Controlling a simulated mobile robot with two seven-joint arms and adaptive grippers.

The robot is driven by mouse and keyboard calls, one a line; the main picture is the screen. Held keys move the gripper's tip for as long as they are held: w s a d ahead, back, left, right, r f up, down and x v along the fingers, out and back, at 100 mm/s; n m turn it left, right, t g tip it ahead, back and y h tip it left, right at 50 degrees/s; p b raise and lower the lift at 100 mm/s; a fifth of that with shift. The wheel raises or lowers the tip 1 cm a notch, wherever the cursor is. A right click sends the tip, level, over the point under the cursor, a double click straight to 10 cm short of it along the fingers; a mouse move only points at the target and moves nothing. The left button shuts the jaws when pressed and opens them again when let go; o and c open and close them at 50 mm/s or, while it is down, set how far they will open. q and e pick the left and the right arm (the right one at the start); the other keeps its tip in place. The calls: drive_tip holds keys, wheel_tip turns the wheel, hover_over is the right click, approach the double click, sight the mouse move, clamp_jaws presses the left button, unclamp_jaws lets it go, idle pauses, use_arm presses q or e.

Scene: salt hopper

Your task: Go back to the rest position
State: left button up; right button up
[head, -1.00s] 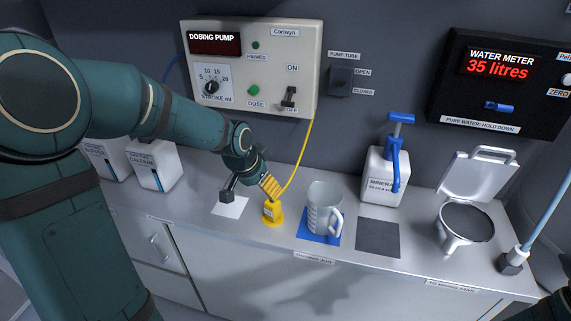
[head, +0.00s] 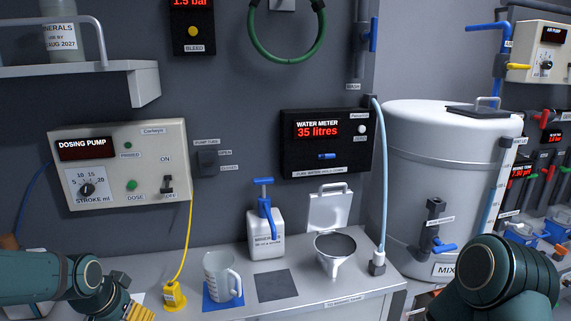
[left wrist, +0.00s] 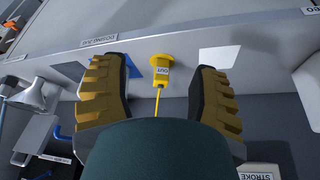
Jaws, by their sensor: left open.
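My left gripper (head: 138,312) shows at the bottom left of the head view, cut off by the lower edge. In the left wrist view my left gripper (left wrist: 160,72) has its two yellow-padded fingers wide apart, with nothing held between them. The yellow dosing outlet (head: 173,296) stands upright on the counter, right of the gripper and apart from it. The outlet (left wrist: 161,70) also shows beyond the open fingers in the wrist view. My right arm shows only as a teal link at the bottom right; its gripper is out of view.
A clear jug (head: 222,278) stands on a blue mat beside the outlet. A white pump bottle (head: 267,238), a dark mat (head: 275,285) and a lidded funnel (head: 334,255) follow along the counter (head: 350,297). A large white mixing tank (head: 440,150) stands at right.

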use_arm(q)
drive_tip(key=s+d+f+g+h, duration=0.1)
drive_tip(key=d+f+h, duration=0.1)
drive_tip(key=d+f, duration=0.95)
drive_tip(key=s+d+f+n+g+h, duration=0.1)
drive_tip(key=s+d+f+n, duration=0.2)
drive_tip(key=s+d+f, duration=0.8)
wheel_tip(320, 180, down, 4)
drive_tip(key=shift+s+r+n+g, duration=0.15)
drive_tip(key=shift+s+n+g, duration=0.15)
drive_tip(key=shift+s, duration=0.35)
use_arm(e)
drive_tip(key=shift+s, duration=0.25)
